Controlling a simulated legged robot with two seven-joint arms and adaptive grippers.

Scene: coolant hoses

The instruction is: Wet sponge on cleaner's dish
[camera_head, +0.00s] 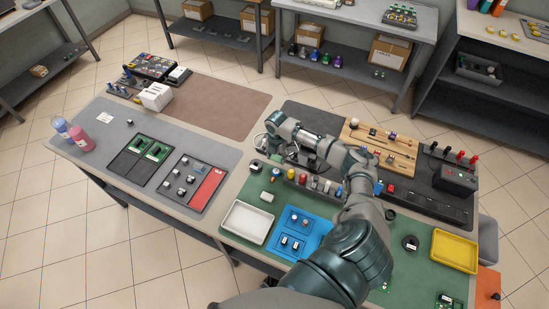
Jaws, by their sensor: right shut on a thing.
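My right arm comes in from the bottom right and bends left over the bench. Its gripper (264,146) is over the back of the green mat, near the dark mat behind. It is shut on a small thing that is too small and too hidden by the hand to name. I cannot single out a sponge or a cleaner's dish for sure. A shallow white tray (238,229) lies empty on the green mat, in front of the gripper. My left gripper is not in view.
A blue tray (318,226) with small parts lies right of the white tray. A yellow tray (456,250) is at the right. Behind are a row of small coloured parts, a wooden board (399,165) and a dark box (456,180).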

